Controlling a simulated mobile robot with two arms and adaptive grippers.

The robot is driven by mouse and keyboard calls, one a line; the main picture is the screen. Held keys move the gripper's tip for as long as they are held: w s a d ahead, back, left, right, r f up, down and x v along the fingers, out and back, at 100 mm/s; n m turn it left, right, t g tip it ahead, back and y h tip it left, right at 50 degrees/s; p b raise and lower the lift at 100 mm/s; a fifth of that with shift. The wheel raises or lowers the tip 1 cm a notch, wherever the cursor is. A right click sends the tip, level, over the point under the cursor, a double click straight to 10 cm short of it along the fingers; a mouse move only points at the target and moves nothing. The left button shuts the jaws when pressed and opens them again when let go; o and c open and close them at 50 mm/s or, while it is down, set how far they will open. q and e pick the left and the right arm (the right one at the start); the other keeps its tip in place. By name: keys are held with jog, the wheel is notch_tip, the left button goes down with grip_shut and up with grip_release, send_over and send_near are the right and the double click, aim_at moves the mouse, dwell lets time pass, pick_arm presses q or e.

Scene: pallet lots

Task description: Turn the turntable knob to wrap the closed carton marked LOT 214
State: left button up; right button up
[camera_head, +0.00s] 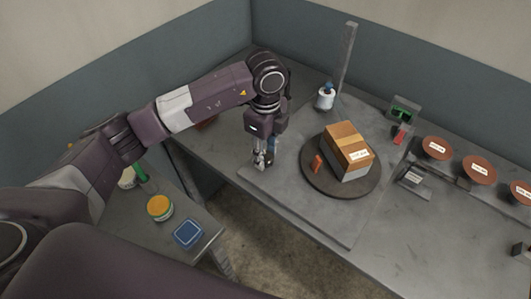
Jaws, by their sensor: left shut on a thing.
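The closed carton (347,143) is brown with a lighter strip across its top and a white label too small to read. It sits on the round dark turntable (367,184); its lower sides look pale grey. A small orange piece (318,163) stands on the turntable at the carton's left. My left gripper (262,162) points down at the left part of the grey base plate (290,194), left of the turntable. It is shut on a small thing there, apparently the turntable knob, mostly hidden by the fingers. My right gripper is not in view.
A grey post (347,55) and a white roll (325,98) stand behind the turntable. A green-framed device (404,109) and several labelled brown discs (436,147) are at right. A low side table holds a yellow-lidded jar (160,208) and a blue box (188,233).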

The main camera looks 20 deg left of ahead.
aim_at(266, 156)
pick_arm(q)
jog(key=shift+n, duration=1.7)
jog(key=o, duration=1.2)
jog(key=shift+c, duration=0.2)
jog(key=shift+r, duration=0.1)
notch_tip(266, 156, up, 12)
